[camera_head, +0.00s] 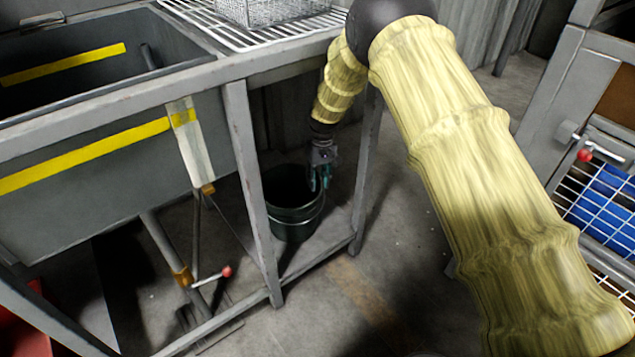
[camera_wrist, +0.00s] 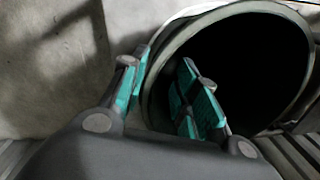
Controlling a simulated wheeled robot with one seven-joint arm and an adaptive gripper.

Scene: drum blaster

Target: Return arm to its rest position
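My gripper (camera_head: 319,178) hangs at the end of my arm in its yellow sleeve, low between the grey frame legs. It is at the rim of a dark green bucket (camera_head: 291,222) standing under the rack. The inside of the bucket is too dark to see into.
A grey tank (camera_head: 100,150) with yellow stripes stands at left. A wire rack (camera_head: 250,38) with a wire basket (camera_head: 270,10) lies above my gripper. Frame legs (camera_head: 250,190) stand close by on both sides. A grey cabinet with a wire grille (camera_head: 600,205) is at right.

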